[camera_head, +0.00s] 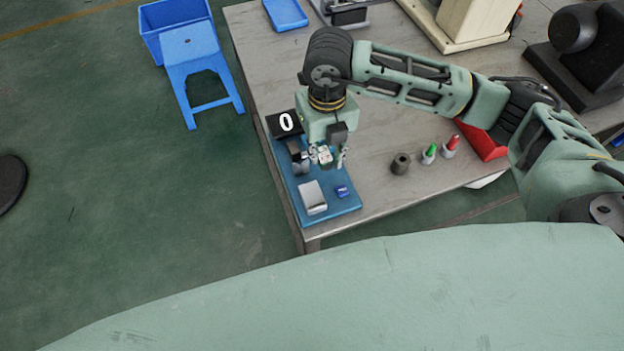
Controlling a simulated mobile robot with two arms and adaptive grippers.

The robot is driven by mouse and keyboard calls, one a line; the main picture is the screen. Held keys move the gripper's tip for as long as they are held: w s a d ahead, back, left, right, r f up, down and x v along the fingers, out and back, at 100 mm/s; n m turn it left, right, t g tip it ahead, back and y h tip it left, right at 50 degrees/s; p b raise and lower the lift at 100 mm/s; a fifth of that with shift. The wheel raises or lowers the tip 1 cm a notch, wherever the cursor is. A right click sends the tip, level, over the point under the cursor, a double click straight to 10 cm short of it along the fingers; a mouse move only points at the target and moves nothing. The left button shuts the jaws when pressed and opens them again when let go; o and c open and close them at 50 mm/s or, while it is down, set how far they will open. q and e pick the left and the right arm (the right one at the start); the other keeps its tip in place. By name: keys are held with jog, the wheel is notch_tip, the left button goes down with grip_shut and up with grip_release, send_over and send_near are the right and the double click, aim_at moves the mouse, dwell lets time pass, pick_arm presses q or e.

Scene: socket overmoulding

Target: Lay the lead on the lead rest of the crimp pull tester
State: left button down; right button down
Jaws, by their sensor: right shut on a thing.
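The crimp pull tester (350,207) is a blue base plate at the table's near left corner. Its black display (285,122) reads 0. A silver block (312,197) and a small blue block (342,191) stand on the plate; I cannot tell which part is the lead rest. My right gripper (329,158) points down over the middle of the plate. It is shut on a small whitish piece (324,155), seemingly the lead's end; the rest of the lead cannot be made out. Whether it touches the tester is unclear. My left gripper is not in view.
Right of the tester stand a dark grey cylinder (400,163), a green-tipped piece (430,153), a red-tipped piece (450,146) and a red bin (483,142). A blue tray (285,13) lies at the back. A blue step stool (190,47) stands on the floor, left.

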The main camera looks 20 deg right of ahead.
jog(key=s+a+f, duration=0.1)
jog(key=a, duration=0.1)
jog(key=s+a+f+p, duration=0.1)
jog(key=s+f, duration=0.1)
jog(key=shift+s+a, duration=0.3)
jog(key=shift+a, duration=0.1)
notch_tip(320, 180, down, 4)
jog(key=shift+r+p, duration=0.1)
jog(key=shift+p, duration=0.8)
jog(key=shift+f, duration=0.25)
jog(key=shift+f, duration=0.1)
jog(key=c, duration=1.5)
grip_release()
